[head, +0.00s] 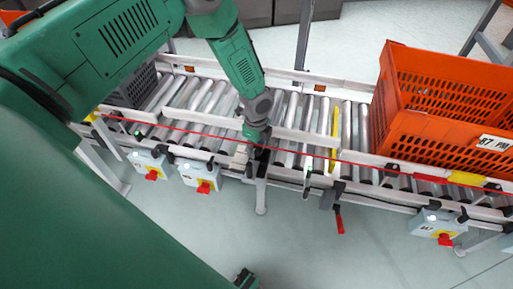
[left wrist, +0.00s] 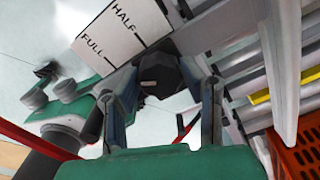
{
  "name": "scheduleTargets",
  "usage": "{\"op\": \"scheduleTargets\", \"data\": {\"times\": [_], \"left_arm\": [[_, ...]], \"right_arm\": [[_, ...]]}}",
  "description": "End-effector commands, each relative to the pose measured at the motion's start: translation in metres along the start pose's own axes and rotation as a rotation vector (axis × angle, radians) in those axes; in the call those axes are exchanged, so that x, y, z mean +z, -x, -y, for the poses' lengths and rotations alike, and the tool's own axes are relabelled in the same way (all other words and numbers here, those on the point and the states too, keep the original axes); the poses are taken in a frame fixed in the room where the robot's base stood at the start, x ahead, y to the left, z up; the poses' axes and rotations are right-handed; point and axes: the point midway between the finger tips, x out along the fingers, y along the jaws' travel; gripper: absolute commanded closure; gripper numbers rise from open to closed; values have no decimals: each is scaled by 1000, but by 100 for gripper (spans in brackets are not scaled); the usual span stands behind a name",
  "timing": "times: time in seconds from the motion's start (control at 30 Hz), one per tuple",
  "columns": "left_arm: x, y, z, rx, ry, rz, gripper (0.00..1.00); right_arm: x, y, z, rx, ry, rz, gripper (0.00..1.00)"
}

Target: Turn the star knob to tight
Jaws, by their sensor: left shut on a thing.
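My left gripper (head: 256,136) reaches down to the near rail of the roller conveyor (head: 215,97). In the left wrist view, its two fingers (left wrist: 168,100) stand on either side of the dark star knob (left wrist: 160,70) and are shut on it. The knob's lobes are partly hidden by the fingers, and its pointing direction cannot be told. A white plate (left wrist: 112,32) marked HALF and FULL lies beside the knob. In the head view the knob is mostly hidden behind the gripper. My right gripper does not show.
An orange tote (head: 440,148) stands on the conveyor at right, and a grey crate (head: 133,90) at left. A thin red line (head: 300,152) runs along the near rail. Switch boxes with red knobs (head: 205,187) hang below. Open floor lies in front.

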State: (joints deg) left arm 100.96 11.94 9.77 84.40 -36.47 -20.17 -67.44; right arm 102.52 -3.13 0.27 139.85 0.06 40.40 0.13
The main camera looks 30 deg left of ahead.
Motion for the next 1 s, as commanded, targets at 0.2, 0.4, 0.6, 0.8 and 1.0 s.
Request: {"op": "scheduleTargets", "data": {"times": [0.2, 0.4, 0.6, 0.8, 1.0], "left_arm": [[1, 1, 3, -8, -3, 0, 93], [0, 1, 2, -7, -2, 0, 44], [0, 1, 1, -4, -1, 0, 44], [0, 14, 2, -5, -1, 0, 44], [1, 56, 2, -7, 0, -1, 44]], "right_arm": [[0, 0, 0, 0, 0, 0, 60], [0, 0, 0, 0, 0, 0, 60], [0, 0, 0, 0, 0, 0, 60], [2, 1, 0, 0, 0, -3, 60], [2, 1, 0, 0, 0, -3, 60]]}}
